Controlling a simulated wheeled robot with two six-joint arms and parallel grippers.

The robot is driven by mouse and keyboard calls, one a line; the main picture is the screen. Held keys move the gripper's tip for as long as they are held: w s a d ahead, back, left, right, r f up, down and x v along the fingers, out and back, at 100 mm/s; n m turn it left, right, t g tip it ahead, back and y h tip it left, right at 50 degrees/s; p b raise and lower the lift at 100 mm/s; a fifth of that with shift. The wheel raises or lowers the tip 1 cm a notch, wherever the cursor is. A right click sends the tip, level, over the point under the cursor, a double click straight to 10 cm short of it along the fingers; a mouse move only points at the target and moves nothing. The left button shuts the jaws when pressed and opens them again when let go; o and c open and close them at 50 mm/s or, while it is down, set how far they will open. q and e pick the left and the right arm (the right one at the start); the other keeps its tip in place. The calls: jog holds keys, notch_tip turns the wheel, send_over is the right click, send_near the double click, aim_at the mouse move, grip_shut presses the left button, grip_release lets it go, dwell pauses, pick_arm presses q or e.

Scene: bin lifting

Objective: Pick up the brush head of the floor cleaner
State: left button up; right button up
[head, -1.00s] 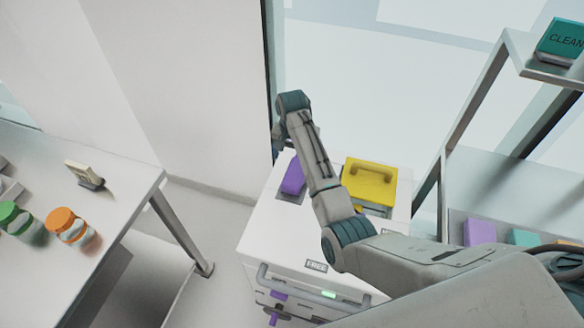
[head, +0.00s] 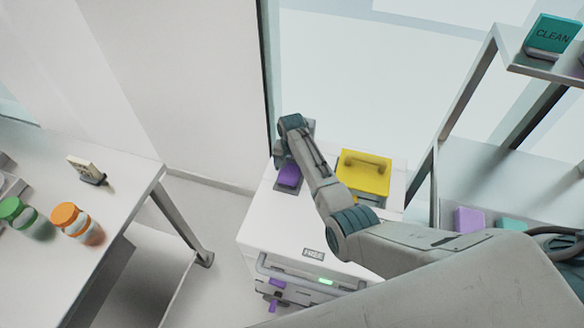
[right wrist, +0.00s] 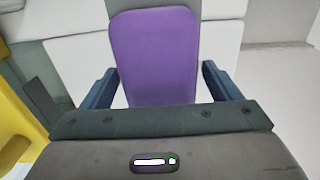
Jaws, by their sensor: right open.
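A purple block-like piece (head: 289,177) stands on the left part of the white cart's top in the head view. I cannot tell for sure that it is the brush head. In the right wrist view the purple piece (right wrist: 155,50) fills the middle, with a flat, rounded face. My right gripper (right wrist: 158,78) is open, with one finger on each side of the purple piece in that picture. Gaps show on both sides, and I see no contact. In the head view my right gripper (head: 281,157) points down beside the purple piece, partly hidden by its wrist. My left gripper is not in view.
A yellow box with a handle (head: 364,174) sits to the right on the white cart (head: 262,228). A metal shelf (head: 478,85) stands at the right. A table (head: 128,178) with orange and green jars is at the left. A glass wall is behind.

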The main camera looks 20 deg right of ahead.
jog(key=c, duration=1.2)
jog(key=shift+r, duration=0.15)
notch_tip(320, 180, up, 10)
jog(key=shift+f+b, duration=0.1)
jog(key=shift+b, duration=0.85)
